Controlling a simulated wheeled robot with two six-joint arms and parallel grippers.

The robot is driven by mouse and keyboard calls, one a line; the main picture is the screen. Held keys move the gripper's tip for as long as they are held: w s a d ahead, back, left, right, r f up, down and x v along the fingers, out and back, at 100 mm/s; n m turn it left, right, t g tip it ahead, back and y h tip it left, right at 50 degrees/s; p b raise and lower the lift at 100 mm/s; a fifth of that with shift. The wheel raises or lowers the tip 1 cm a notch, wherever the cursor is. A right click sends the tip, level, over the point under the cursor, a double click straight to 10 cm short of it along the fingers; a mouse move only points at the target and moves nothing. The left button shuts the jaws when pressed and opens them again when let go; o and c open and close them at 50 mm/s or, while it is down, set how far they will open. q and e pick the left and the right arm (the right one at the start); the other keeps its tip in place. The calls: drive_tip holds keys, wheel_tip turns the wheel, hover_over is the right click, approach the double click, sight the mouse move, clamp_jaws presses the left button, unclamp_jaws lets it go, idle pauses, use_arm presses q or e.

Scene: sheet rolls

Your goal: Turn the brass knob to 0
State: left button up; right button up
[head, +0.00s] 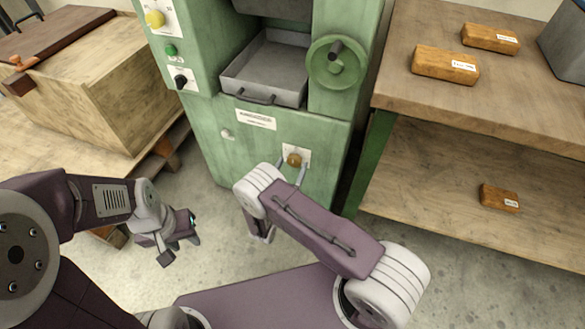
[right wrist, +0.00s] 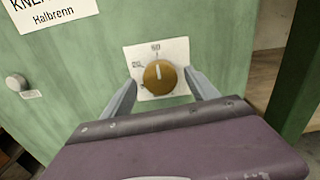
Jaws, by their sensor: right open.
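The brass knob (head: 294,160) sits on a small white plate on the lower front of the green machine. In the right wrist view, the knob (right wrist: 160,77) shows a pale pointer line aimed up, close to a mark at the plate's top that looks like 60. My left gripper (head: 180,247) hangs open and empty over the floor.
The green machine (head: 210,130) has a grey tray (head: 265,65), a green handwheel (head: 335,62), a yellow knob (head: 155,19) and a black switch (head: 181,82). A wooden crate (head: 100,95) is left. A wooden shelf bench (head: 420,95) with labelled blocks is right.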

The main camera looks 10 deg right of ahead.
drive_tip(key=shift+w+d, duration=0.25)
drive_tip(key=shift+w, duration=0.1)
drive_tip(key=c, duration=1.4)
drive_tip(key=shift+o, duration=0.2)
